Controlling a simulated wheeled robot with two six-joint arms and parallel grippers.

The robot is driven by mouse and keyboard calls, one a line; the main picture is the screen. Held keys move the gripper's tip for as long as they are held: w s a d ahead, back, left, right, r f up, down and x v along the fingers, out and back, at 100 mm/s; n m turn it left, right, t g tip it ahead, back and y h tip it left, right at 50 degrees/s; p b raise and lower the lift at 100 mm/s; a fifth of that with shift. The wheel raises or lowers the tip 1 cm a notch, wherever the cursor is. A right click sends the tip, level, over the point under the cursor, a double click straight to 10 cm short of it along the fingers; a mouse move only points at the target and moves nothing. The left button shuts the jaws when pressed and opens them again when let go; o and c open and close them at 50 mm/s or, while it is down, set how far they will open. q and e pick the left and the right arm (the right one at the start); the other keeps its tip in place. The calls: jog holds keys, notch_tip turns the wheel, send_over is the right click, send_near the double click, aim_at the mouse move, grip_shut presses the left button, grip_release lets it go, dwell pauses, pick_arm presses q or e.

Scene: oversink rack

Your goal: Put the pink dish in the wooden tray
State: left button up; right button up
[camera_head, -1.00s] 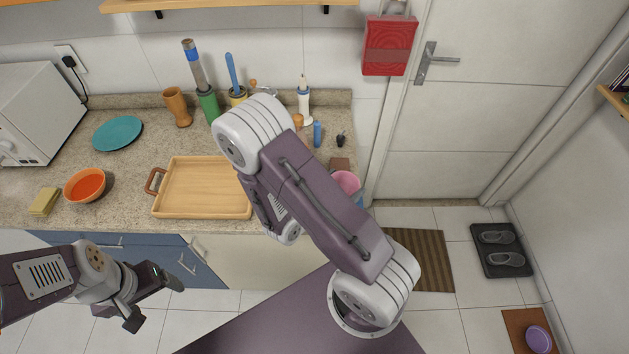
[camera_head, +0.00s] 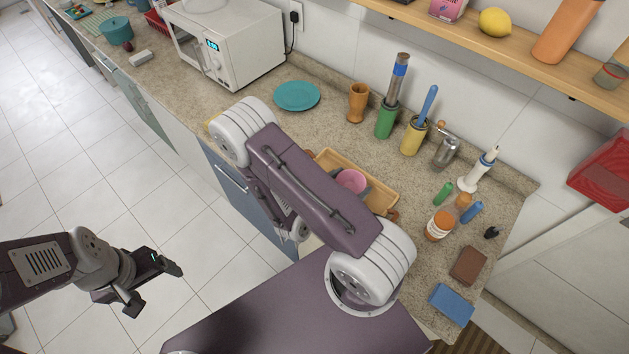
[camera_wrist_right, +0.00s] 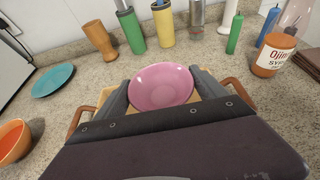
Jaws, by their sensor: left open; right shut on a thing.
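The pink dish (camera_head: 352,181) is over the wooden tray (camera_head: 383,192) on the counter in the head view, partly hidden by my right arm. In the right wrist view the dish (camera_wrist_right: 162,86) sits between the two fingers of my right gripper (camera_wrist_right: 161,92), which is shut on it. The tray's brown handle (camera_wrist_right: 240,92) shows beyond the right finger, and the tray lies beneath the dish. I cannot tell whether the dish touches the tray. My left gripper (camera_head: 156,285) is open and empty, out over the floor.
An orange bowl (camera_wrist_right: 12,141) and a teal plate (camera_head: 297,96) lie left of the tray. A wooden vase (camera_head: 357,103), green holder (camera_head: 385,120) and yellow holder (camera_head: 414,136) stand behind it. A syrup jar (camera_head: 439,225), brown block (camera_head: 468,265) and blue sponge (camera_head: 452,304) are to the right.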

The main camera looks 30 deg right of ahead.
aim_at(340, 184)
jog(key=shift+s+d+r, duration=0.1)
jog(key=shift+s+r, duration=0.15)
jog(key=shift+s, duration=0.2)
jog(key=w+f+b, duration=0.1)
jog(key=b, duration=0.2)
jog(key=w+a+f+b, duration=0.1)
jog(key=b, duration=0.2)
jog(key=w+f+b, duration=0.1)
jog(key=f+b, duration=0.1)
jog(key=b, duration=0.2)
jog(key=shift+w+a, duration=0.25)
jog(key=shift+w, duration=0.15)
jog(key=w+a+f, duration=0.1)
jog(key=w, duration=0.1)
jog(key=w+a+f+b, duration=0.1)
jog(key=w, duration=0.1)
jog(key=w+a+f, duration=0.1)
jog(key=w, duration=0.2)
jog(key=shift+w+f+b, duration=0.1)
jog(key=shift+b, duration=0.25)
notch_tip(340, 184, down, 4)
jog(key=b, duration=0.3)
jog(key=shift+f+b, duration=0.2)
jog(key=shift+b, duration=0.2)
jog(key=shift+r, duration=0.2)
jog(key=shift+f, duration=0.2)
jog(key=o, duration=1.4)
jog(key=shift+r, duration=0.1)
jog(key=shift+c, duration=0.2)
